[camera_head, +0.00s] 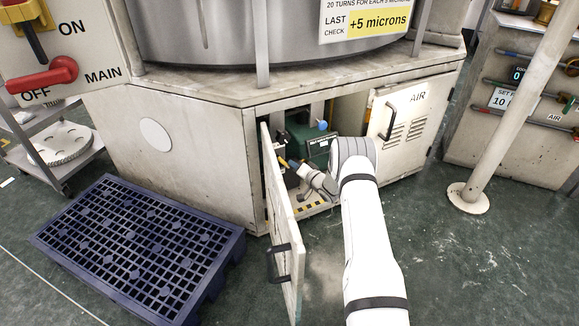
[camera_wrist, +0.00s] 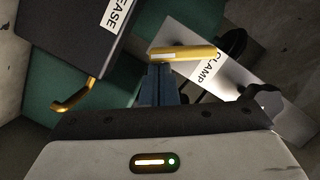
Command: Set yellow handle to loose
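The yellow handle (camera_wrist: 190,53) is a bar with a pale patch, lying nearly level across the wrist view beside a pale plate lettered CLAMP (camera_wrist: 215,72). My gripper (camera_wrist: 160,68) has its two dark blue fingers close together, with their tips at the left part of the handle. They look shut, with the bar running across the tips rather than between them; whether they touch it is unclear. In the head view, my arm reaches into the open cabinet (camera_head: 262,116) under the machine, and a small yellow piece (camera_head: 283,162) shows near the wrist.
In the wrist view, a dark box with a label ending in EASE (camera_wrist: 118,12) and a second, hooked yellow lever (camera_wrist: 75,98) are at left. The open cabinet door (camera_head: 282,225) stands left of my arm. The AIR door (camera_head: 412,125) is at right, a blue pallet (camera_head: 140,245) at left.

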